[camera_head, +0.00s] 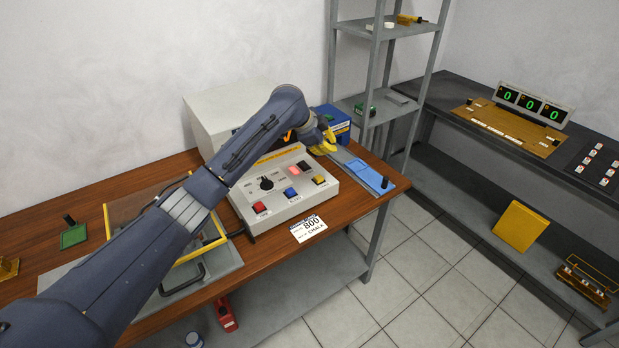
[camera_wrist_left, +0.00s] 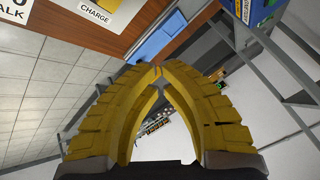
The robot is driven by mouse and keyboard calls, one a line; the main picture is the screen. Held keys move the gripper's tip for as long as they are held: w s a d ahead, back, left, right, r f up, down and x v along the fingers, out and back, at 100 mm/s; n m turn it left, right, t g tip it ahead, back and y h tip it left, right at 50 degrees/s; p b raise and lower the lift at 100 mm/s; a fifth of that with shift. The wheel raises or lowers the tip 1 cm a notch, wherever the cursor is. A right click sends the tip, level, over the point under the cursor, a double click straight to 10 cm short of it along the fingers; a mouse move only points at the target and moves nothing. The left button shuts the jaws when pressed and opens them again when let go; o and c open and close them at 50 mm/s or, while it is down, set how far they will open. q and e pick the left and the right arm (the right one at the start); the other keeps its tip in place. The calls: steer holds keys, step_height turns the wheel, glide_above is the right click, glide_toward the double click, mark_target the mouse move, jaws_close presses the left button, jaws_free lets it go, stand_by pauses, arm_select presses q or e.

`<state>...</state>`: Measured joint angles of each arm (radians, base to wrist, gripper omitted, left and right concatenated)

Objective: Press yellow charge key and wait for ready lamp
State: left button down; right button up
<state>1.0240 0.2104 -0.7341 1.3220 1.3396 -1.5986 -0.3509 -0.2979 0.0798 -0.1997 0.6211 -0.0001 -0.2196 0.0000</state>
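The grey control box (camera_head: 285,190) stands on the wooden table with a black dial (camera_head: 266,184), a red key (camera_head: 261,208), a blue key (camera_head: 291,194) and the yellow charge key (camera_head: 320,180). A reddish lamp window (camera_head: 302,168) glows on its top. In the left wrist view a label reading CHARGE (camera_wrist_left: 97,15) shows at the top edge. My left gripper (camera_head: 328,146) is above the box's far right side, apart from the yellow key. Its yellow fingertips (camera_wrist_left: 155,72) meet with nothing between them. My right gripper is not in view.
A blue box (camera_head: 333,122) stands behind the gripper. A metal plate with a blue pad (camera_head: 370,178) lies right of the control box. A grey shelf rack (camera_head: 388,70) rises behind. A yellow-framed clear cover (camera_head: 150,215) is at left, partly behind my arm.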

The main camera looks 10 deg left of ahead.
arm_select(q)
steer(key=shift+w+a+r, duration=0.1)
steer(key=shift+a+r, duration=0.05)
steer(key=shift+a, duration=0.5)
steer(key=shift+f, duration=4.4)
steer(key=shift+f, duration=1)
steer(key=shift+r, duration=1)
steer(key=shift+r, duration=0.1)
steer(key=shift+r, duration=2.4)
